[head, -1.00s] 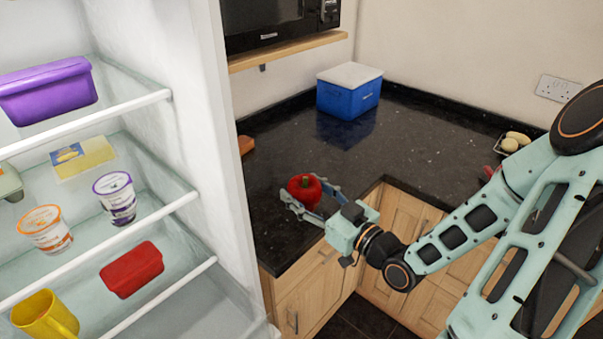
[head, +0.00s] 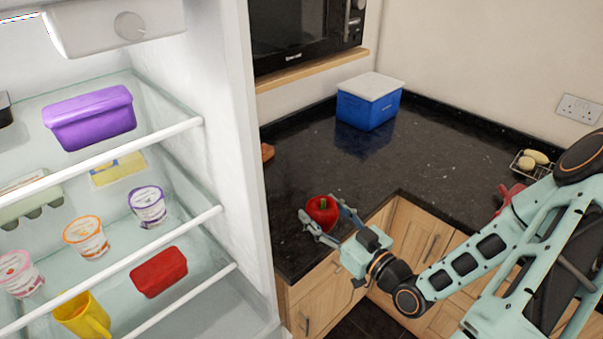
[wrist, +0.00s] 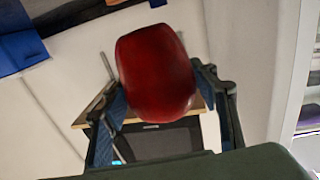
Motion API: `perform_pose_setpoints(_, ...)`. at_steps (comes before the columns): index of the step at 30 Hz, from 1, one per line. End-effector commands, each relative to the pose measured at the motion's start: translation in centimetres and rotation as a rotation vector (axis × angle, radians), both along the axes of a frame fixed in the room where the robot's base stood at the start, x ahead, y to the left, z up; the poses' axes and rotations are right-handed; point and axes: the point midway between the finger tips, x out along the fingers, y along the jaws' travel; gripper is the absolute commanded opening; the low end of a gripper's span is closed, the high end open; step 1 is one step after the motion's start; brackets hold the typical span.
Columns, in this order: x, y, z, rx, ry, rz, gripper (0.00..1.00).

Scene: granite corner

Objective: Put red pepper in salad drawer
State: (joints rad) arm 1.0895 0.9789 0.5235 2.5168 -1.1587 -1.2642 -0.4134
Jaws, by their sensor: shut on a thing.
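The red pepper (head: 322,212) shows in the head view over the near left part of the dark counter, by its front edge. My gripper (head: 326,222) is shut on it, with one finger on each side. In the wrist view the pepper (wrist: 157,75) fills the middle, between the two fingers of my gripper (wrist: 160,95). Its height above the counter is hard to judge. The open fridge (head: 228,130) stands to the left, with its shelves showing. I cannot make out the salad drawer; the lowest part of the fridge is cut off.
The fridge's side wall stands between its shelves and the pepper. Shelves hold a purple tub (head: 90,118), a red tub (head: 159,272), a yellow mug (head: 84,316) and several pots. A blue cool box (head: 368,108) stands at the back of the counter (head: 430,160). A microwave (head: 305,35) sits above.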

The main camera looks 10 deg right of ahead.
Motion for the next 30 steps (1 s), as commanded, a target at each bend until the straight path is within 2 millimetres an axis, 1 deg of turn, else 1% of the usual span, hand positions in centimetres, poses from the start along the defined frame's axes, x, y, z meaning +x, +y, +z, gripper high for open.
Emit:
perform_pose_setpoints(2, -0.4, 0.2, 0.5, 0.000, 0.000, 0.002, 0.28)
perform_pose_setpoints(10, -0.4, 0.2, 0.4, -0.001, 0.000, 0.002, 0.28)
perform_pose_setpoints(20, 0.9, -0.2, -0.5, -0.003, -0.007, -0.001, 0.28)
perform_pose_setpoints(30, 1.8, 0.1, -1.3, -0.005, -0.002, 0.002, 0.28)
